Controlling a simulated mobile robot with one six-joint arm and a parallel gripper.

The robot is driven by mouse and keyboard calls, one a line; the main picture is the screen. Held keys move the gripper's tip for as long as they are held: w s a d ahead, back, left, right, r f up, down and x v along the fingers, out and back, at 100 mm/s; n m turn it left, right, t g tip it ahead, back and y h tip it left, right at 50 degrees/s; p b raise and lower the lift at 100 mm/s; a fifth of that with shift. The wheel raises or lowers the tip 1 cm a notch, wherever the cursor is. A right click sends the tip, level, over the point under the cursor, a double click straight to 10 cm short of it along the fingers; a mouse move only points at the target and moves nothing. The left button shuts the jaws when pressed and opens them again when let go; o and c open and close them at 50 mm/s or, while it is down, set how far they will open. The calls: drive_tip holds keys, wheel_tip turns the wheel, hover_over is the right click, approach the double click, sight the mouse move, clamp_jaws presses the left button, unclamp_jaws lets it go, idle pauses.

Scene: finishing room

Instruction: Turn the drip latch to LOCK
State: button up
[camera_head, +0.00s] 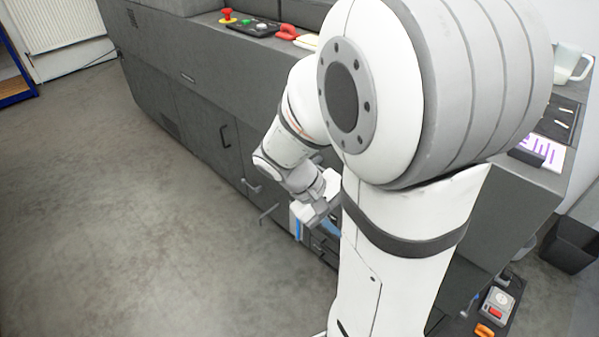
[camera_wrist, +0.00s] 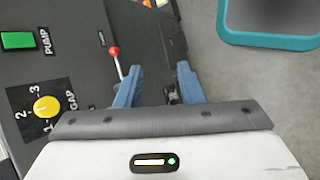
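In the wrist view, my gripper (camera_wrist: 160,68) has two blue fingers standing well apart, with no object clearly held between them. A thin lever with a red ball end (camera_wrist: 114,51) is just left of the left finger. A small label near it is too small to read, and I cannot tell whether this lever is the drip latch. A small dark metal piece (camera_wrist: 172,94) shows low between the fingers, partly hidden by the gripper. No LOCK marking is readable. In the head view, my gripper (camera_head: 313,215) is beside the grey machine front, and my arm hides much of that area.
The dark panel holds a green PUMP button (camera_wrist: 18,41) and a yellow GAP knob (camera_wrist: 46,107). A teal-rimmed tray (camera_wrist: 270,41) is at the upper right. The grey machine (camera_head: 190,95) has handles along its front. The floor (camera_head: 110,220) to its left is clear.

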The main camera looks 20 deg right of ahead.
drive_tip(key=w+d+f+n+h+b, duration=0.1)
drive_tip(key=w+d+f+h+b, duration=0.1)
drive_tip(key=d+f+h+b, duration=0.3)
drive_tip(key=w+d+f+n+h+b, duration=0.1)
drive_tip(key=w+d+f+n+b, duration=0.15)
drive_tip(key=f, duration=0.55)
drive_tip(key=w+d+f+n+h+b, duration=0.1)
drive_tip(key=w+d+f+h+b, duration=0.15)
drive_tip(key=f, duration=0.35)
drive_tip(key=w+d+f+n+t+h+b, duration=0.1)
drive_tip(key=w+f+n+t+b, duration=0.25)
drive_tip(key=f, duration=0.55)
drive_tip(key=w+f+n+t+b, duration=0.2)
drive_tip(key=f+t+b, duration=0.2)
drive_tip(key=f, duration=0.5)
drive_tip(key=w+d+f+n+t+h+b, duration=0.1)
drive_tip(key=w+f+n+t+b, duration=0.25)
drive_tip(key=f, duration=0.55)
drive_tip(key=b+x, duration=0.2)
drive_tip(key=x, duration=0.5)
drive_tip(key=shift+r+m, duration=0.2)
drive_tip(key=shift+m, duration=0.15)
drive_tip(key=shift+d+y, duration=0.1)
drive_tip(key=shift+y, duration=0.15)
drive_tip(key=shift+c, duration=0.4)
